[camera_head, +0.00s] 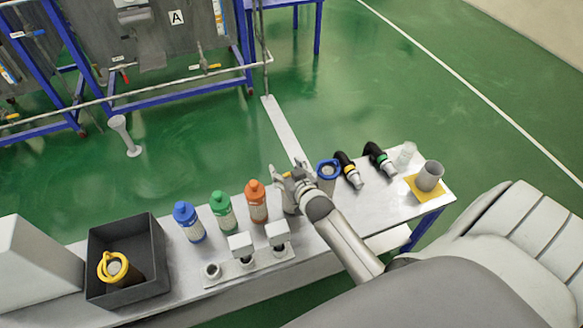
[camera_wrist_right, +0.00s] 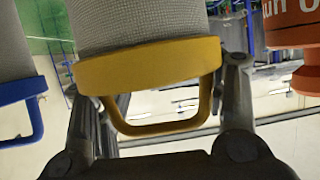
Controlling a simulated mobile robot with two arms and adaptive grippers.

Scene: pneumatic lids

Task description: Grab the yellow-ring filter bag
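A yellow-ring filter bag fills the upper middle of the right wrist view, with a grey mesh body and a yellow ring (camera_wrist_right: 150,68) with a loop handle. In the head view it is mostly hidden behind my right gripper (camera_head: 290,174). The fingers of my right gripper (camera_wrist_right: 165,105) are spread, one on each side of the loop handle; the right finger is close to the ring, and contact is unclear. My left gripper is not in view.
A blue-ring filter bag (camera_head: 328,172) stands just right of my right gripper. An orange bottle (camera_head: 257,203) is close on its left, then green (camera_head: 222,211) and blue (camera_head: 188,222) bottles. Black fittings (camera_head: 348,170) and a grey cup (camera_head: 429,177) stand further right.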

